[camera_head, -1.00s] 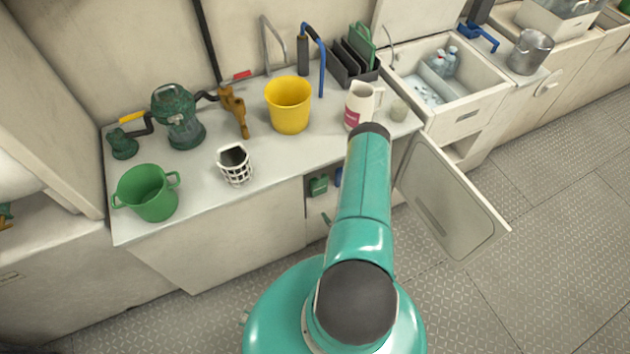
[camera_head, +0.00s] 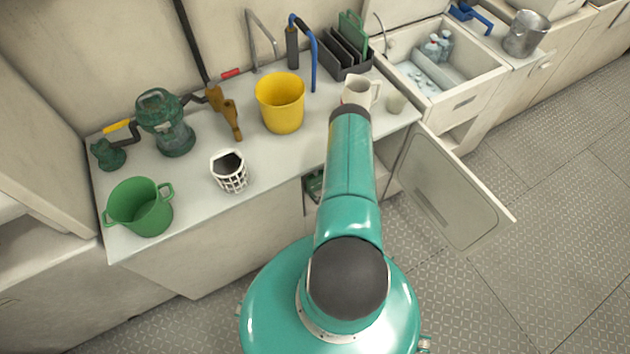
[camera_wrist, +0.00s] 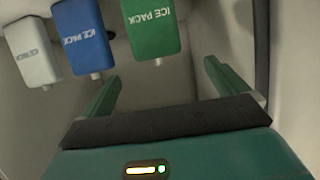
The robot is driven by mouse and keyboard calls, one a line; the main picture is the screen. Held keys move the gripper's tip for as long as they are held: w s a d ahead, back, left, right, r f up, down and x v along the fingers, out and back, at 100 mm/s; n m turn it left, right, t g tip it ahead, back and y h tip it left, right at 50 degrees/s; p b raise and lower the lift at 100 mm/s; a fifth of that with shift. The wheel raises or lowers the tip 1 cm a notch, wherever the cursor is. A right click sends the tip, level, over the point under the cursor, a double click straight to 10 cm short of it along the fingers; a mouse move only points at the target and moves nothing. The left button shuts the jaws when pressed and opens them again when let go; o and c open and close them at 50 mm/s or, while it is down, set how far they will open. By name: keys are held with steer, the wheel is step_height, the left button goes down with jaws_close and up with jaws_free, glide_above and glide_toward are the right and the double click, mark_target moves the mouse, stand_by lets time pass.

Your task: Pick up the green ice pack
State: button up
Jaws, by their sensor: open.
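The green ice pack (camera_wrist: 152,28) is at the top middle of the wrist view, with white "ICE PACK" lettering that appears upside down. A blue ice pack (camera_wrist: 82,38) and a white one (camera_wrist: 32,52) are beside it to the left. My gripper (camera_wrist: 161,70) is open and empty, its two green fingers spread wide. The green pack is beyond the fingertips, apart from them, above the gap in the picture. In the head view my gripper is hidden behind my teal arm. A small dark green thing (camera_head: 314,184) shows in the open cabinet; I cannot tell what it is.
The open cabinet door (camera_head: 450,190) stands out to the right of my arm. The counter above holds a yellow bucket (camera_head: 280,103), a green pot (camera_head: 140,207), a white basket-like cup (camera_head: 230,172) and a white pitcher (camera_head: 357,92). Pale walls close in around my gripper.

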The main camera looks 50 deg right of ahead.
mark_target(317, 176)
steer(key=x, duration=0.8)
steer(key=shift+w+d+f, duration=0.15)
steer(key=shift+w+d, duration=0.1)
steer(key=c, duration=1.6)
